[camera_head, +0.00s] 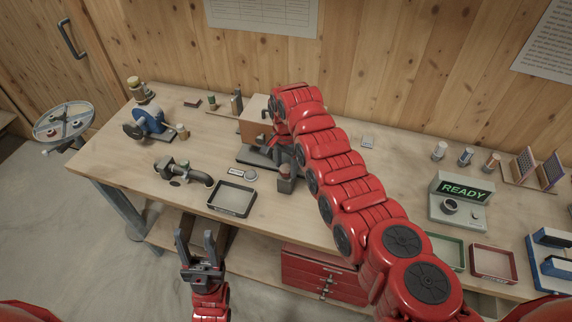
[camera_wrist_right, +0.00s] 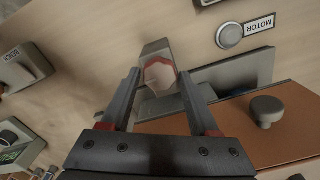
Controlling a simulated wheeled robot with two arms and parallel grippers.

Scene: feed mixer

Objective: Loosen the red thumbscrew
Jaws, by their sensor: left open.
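The red thumbscrew (camera_wrist_right: 159,73) shows in the right wrist view as a pale-faced, red-edged knob on a grey block (camera_wrist_right: 154,47). My right gripper (camera_wrist_right: 160,82) has one finger on each side of it; whether the fingers press on it I cannot tell. My left gripper (camera_head: 196,245) is open and empty, in front of the table's edge.
A MOTOR label (camera_wrist_right: 259,25) and round button (camera_wrist_right: 229,36) lie beside the block. A brown box (camera_head: 254,118) with a knob (camera_wrist_right: 266,110) is behind it. A black-rimmed tray (camera_head: 232,198) and dark pipe fitting (camera_head: 184,172) lie to the left. A READY device (camera_head: 459,207) stands right.

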